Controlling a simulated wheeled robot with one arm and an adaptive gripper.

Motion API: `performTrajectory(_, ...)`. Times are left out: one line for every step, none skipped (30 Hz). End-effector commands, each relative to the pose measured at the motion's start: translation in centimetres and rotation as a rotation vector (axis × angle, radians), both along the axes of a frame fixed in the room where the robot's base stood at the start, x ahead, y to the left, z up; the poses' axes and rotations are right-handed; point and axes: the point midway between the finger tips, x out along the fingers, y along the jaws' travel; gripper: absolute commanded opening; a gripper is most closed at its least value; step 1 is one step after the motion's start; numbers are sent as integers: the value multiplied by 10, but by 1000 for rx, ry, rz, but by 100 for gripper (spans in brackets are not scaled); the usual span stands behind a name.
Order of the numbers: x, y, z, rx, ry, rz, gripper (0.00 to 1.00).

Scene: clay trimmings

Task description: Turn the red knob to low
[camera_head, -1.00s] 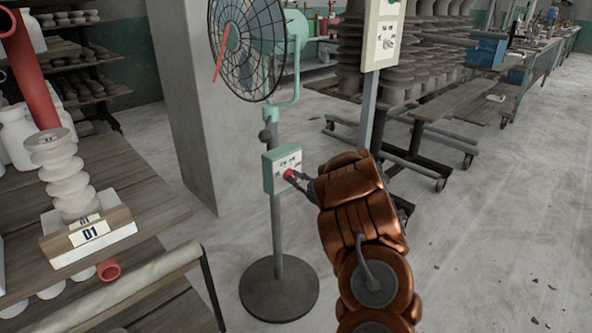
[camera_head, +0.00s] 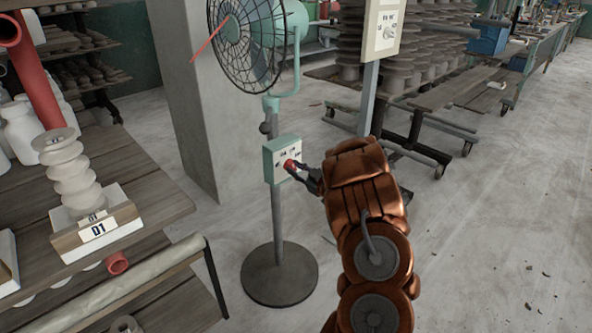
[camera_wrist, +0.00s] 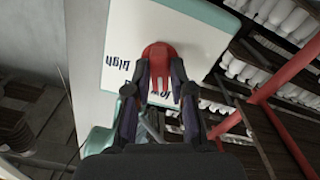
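The red knob (camera_head: 290,165) is on the front of a pale green control box (camera_head: 270,163) on the fan's pole. In the wrist view the knob (camera_wrist: 157,56) stands on a white panel (camera_wrist: 185,40), with "high" upside down at its left and "low" below it, partly hidden by a finger. My gripper (camera_head: 297,169) reaches the box from the right. In the wrist view its two dark fingers (camera_wrist: 160,78) lie against opposite sides of the knob, and it appears shut on it. The standing fan (camera_head: 248,40) has a red ribbon streaming left from its cage.
A wooden shelf table (camera_head: 150,170) with pale ceramic pieces and a "D1" stand (camera_head: 97,238) is at the left. A grey pillar (camera_head: 190,100) stands behind the fan. Another post-mounted panel (camera_head: 383,35) and wheeled carts (camera_head: 420,145) are behind my arm. The floor at the right is mostly clear.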

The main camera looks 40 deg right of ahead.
Motion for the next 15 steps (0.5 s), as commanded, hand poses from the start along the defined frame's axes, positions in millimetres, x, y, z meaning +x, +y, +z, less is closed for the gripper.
performTrajectory(0, 0, 0, 0, 0, 0, 31)
performTrajectory(0, 0, 0, 0, 0, 0, 34)
performTrajectory(0, 0, 0, -1, 0, 0, 38)
performTrajectory(0, 0, 0, -1, 0, 0, 41)
performTrajectory(0, 0, 0, -1, 0, 0, 43)
performTrajectory(0, 0, 0, -1, 0, 0, 43)
performTrajectory(0, 0, 0, -1, 0, 0, 43)
performTrajectory(0, 0, 0, -1, 0, 0, 43)
performTrajectory(0, 0, 0, -1, 0, 0, 43)
performTrajectory(0, 0, 0, -1, 0, 0, 43)
performTrajectory(0, 0, 0, -1, 0, 0, 43)
performTrajectory(0, 0, 0, -1, 0, 0, 43)
performTrajectory(-1, 0, 0, -1, 0, -1, 43)
performTrajectory(-2, 0, 0, -1, 0, -1, 43)
performTrajectory(-3, -1, 0, -1, 0, -1, 43)
